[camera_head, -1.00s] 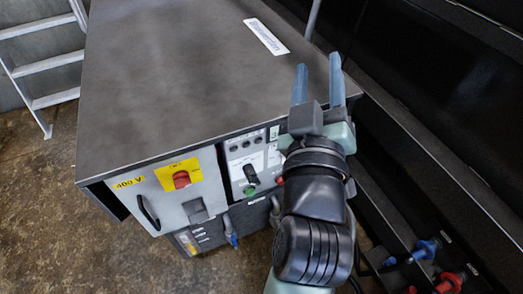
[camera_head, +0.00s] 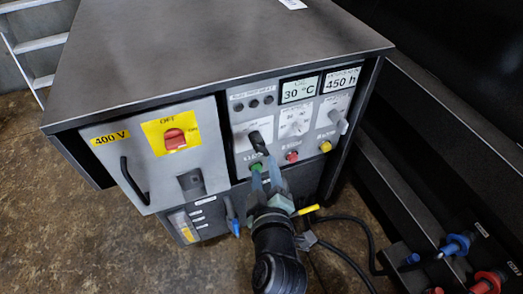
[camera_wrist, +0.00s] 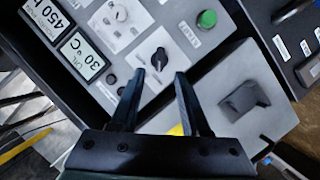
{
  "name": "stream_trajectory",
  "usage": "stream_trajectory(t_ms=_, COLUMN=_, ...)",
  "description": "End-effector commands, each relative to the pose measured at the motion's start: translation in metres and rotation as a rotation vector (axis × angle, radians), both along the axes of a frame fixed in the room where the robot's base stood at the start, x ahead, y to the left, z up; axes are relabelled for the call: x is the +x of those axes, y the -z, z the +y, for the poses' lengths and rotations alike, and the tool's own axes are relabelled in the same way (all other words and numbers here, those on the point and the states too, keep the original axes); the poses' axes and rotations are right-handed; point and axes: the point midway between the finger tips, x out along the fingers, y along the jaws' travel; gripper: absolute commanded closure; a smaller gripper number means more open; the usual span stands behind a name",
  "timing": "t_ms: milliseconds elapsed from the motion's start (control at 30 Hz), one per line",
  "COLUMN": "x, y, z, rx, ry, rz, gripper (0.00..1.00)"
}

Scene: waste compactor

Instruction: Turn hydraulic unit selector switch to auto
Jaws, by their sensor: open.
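The hydraulic unit is a dark metal cabinet (camera_head: 210,60) with a light control panel on its front. A black selector knob (camera_head: 258,143) sits on a white plate at the panel's left; its markings are too small to read. It also shows in the wrist view (camera_wrist: 159,60). My gripper (camera_head: 267,166) is in front of the panel, just below this knob in the head view. In the wrist view my gripper (camera_wrist: 160,74) is open, with the knob showing between and just beyond its fingertips. I cannot tell whether the fingers touch it.
A green button (camera_wrist: 207,19) is close to the knob. Red (camera_head: 292,156) and yellow (camera_head: 325,146) buttons and two lighter knobs (camera_head: 295,122) (camera_head: 338,122) are to the right. A red switch (camera_head: 175,139) and black handle (camera_head: 132,182) are left. Cables (camera_head: 350,228) hang at right.

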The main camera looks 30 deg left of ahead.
Motion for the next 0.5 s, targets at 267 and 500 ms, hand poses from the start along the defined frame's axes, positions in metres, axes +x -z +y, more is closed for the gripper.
stream_trajectory(t_ms=267, x=0.042, y=0.015, z=0.031, rx=0.001, ry=0.0, rz=-0.003, gripper=0.54)
stream_trajectory(t_ms=500, x=0.062, y=0.021, z=0.045, rx=0.002, ry=0.0, rz=-0.001, gripper=0.54)
